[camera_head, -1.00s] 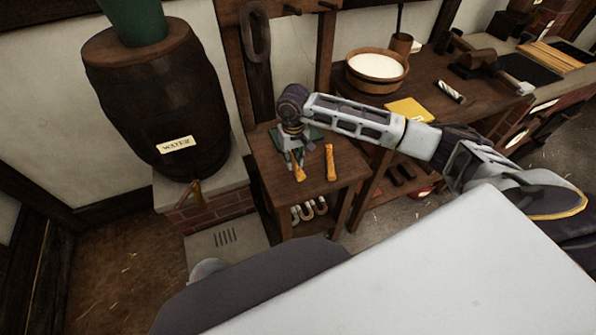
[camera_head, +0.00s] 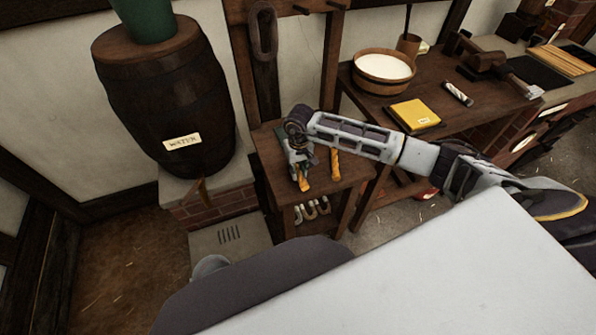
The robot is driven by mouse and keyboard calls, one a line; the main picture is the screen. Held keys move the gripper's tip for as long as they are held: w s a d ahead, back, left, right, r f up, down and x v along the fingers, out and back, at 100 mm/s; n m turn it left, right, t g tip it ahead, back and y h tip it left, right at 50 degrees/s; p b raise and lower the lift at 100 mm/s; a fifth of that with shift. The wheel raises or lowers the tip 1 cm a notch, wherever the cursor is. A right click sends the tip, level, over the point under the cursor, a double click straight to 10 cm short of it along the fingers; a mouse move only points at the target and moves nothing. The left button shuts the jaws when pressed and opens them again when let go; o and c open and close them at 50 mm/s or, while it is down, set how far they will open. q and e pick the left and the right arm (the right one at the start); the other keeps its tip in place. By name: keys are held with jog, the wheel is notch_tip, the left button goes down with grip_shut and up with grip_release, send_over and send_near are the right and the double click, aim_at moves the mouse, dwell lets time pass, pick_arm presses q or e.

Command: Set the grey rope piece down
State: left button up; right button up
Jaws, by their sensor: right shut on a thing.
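My right gripper (camera_head: 301,170) reaches in from the right and points down over the small wooden stand (camera_head: 346,180). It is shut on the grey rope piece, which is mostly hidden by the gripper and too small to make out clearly. An orange part (camera_head: 304,185) shows right at the fingertips; I cannot tell whether it touches the stand top. An orange-yellow handle-like piece (camera_head: 335,163) lies on the stand just right of the gripper. My left gripper is not in view.
A water barrel (camera_head: 165,105) stands left of the stand. The bench (camera_head: 440,115) to the right holds a bowl of white stuff (camera_head: 383,70), a yellow block (camera_head: 414,115) and a light cylinder with dark ends (camera_head: 458,93). Curved metal pieces (camera_head: 311,209) are on the stand's lower shelf.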

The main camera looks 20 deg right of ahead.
jog(key=shift+f, duration=0.6)
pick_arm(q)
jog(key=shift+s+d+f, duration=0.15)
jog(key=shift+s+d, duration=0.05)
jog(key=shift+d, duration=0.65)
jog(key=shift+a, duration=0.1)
pick_arm(e)
jog(key=shift+f, duration=0.1)
jog(key=o, duration=0.9)
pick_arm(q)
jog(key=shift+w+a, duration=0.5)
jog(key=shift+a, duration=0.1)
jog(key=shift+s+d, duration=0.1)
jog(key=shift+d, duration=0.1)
